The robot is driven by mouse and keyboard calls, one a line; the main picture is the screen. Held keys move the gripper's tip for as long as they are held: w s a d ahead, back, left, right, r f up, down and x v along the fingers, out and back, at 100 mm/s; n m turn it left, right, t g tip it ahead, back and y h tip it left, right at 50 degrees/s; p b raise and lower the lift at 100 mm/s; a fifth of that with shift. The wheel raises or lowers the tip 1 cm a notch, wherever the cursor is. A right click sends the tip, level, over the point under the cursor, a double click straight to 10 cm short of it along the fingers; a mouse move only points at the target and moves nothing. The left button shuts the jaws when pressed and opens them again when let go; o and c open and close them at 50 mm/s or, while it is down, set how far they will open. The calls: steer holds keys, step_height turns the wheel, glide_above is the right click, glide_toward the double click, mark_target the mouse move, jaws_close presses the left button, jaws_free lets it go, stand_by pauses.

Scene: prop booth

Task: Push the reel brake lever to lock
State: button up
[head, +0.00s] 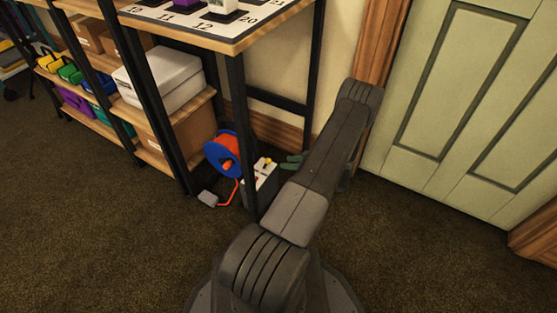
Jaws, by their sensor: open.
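A cable reel (219,158) with a blue rim and orange centre stands on the floor under the table, partly behind a black table leg. Right of that leg is a small box (261,184) with a pale top. A small yellow-tipped part (267,161) sticks up from it; I cannot tell whether this is the brake lever or how it is set. My gripper (287,162) shows as two greenish fingers, apart and pointing left, just right of the box. They look empty and clear of it. The rest of my gripper is hidden behind my arm.
An orange cord runs from the reel to a grey plug (208,198) on the carpet. The table (240,42) stands above on black legs. Shelves with a white box (170,82) and cartons are at left. A green door (465,100) is at right. The front carpet is clear.

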mark_target(266, 164)
steer(key=p+v, duration=0.1)
steer(key=v, duration=0.5)
steer(key=shift+a, duration=0.1)
steer(key=b+x, duration=0.3)
steer(key=x, duration=1)
steer(key=shift+w+a+f, duration=0.1)
steer(key=shift+w+a, duration=0.15)
steer(key=shift+a, duration=0.05)
steer(key=shift+s+d, duration=0.1)
steer(key=shift+s, duration=0.05)
